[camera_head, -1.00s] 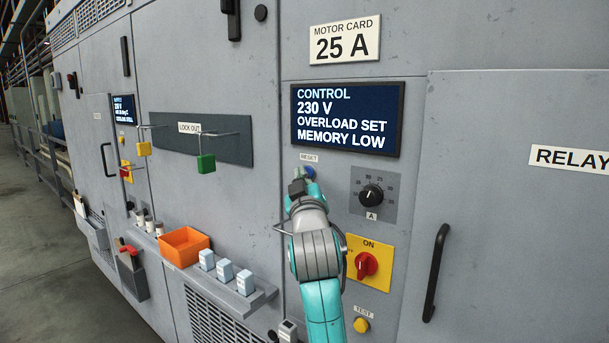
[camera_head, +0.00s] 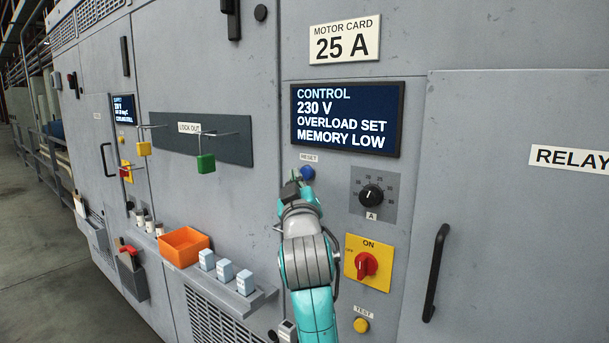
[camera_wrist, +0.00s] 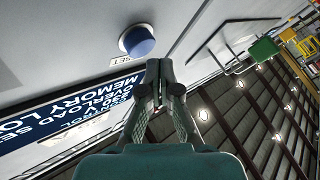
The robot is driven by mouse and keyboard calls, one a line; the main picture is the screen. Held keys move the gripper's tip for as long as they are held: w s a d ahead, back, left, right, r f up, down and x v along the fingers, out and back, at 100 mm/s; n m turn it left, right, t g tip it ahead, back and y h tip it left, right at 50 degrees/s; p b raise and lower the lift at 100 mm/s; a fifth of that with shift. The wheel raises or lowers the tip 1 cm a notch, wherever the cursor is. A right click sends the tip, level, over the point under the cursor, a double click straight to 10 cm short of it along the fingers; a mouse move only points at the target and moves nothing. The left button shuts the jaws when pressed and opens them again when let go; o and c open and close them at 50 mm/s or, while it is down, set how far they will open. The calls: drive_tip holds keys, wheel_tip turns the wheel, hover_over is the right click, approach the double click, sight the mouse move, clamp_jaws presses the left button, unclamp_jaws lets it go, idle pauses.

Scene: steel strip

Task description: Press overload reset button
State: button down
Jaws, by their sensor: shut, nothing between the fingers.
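The blue reset button (camera_head: 307,173) sits on the grey cabinet front under a small RESET label (camera_head: 309,158). In the wrist view the blue button (camera_wrist: 137,40) shows whole, up and left of the fingertips. My gripper (camera_head: 293,177) is shut and empty, just left of the button in the head view. In the wrist view my gripper (camera_wrist: 159,66) has its fingertips together, apart from the button in the picture. The control display (camera_head: 347,119) reads CONTROL, 230 V, OVERLOAD SET, MEMORY LOW.
A dial (camera_head: 372,195) and a yellow plate with a red ON switch (camera_head: 367,264) are right of my arm. A yellow TEST button (camera_head: 361,325) is lower. A lockout rail with a green padlock (camera_head: 206,163) and an orange bin (camera_head: 184,246) are left.

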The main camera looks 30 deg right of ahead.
drive_tip(key=shift+s+a, duration=0.3)
drive_tip(key=shift+a, duration=0.45)
drive_tip(key=shift+s+a, duration=0.25)
drive_tip(key=shift+a, duration=0.55)
drive_tip(key=shift+s+a, duration=0.3)
drive_tip(key=shift+a, duration=0.45)
drive_tip(key=s+a+f+n+y, duration=0.1)
drive_tip(key=s+a+f+y, duration=0.15)
drive_tip(key=f, duration=0.65)
drive_tip(key=s+a+f+n+y, duration=0.1)
drive_tip(key=s+f, duration=0.2)
drive_tip(key=f, duration=0.7)
drive_tip(key=s+a+f+n+y, duration=0.1)
drive_tip(key=s+a+f+y, duration=0.1)
drive_tip(key=f, duration=0.7)
drive_tip(key=s+a+f+g+y, duration=0.2)
drive_tip(key=s+a+f+y, duration=0.15)
drive_tip(key=s+f, duration=1.15)
drive_tip(key=s+a+f+m+g, duration=0.1)
drive_tip(key=s, duration=1.3)
drive_tip(key=s+a+f+m+g, duration=0.1)
drive_tip(key=s+m, duration=0.1)
drive_tip(key=s, duration=1.3)
drive_tip(key=shift+s+a+f+y, duration=0.15)
drive_tip(key=shift+a+f+y, duration=0.15)
drive_tip(key=shift+f+y, duration=0.1)
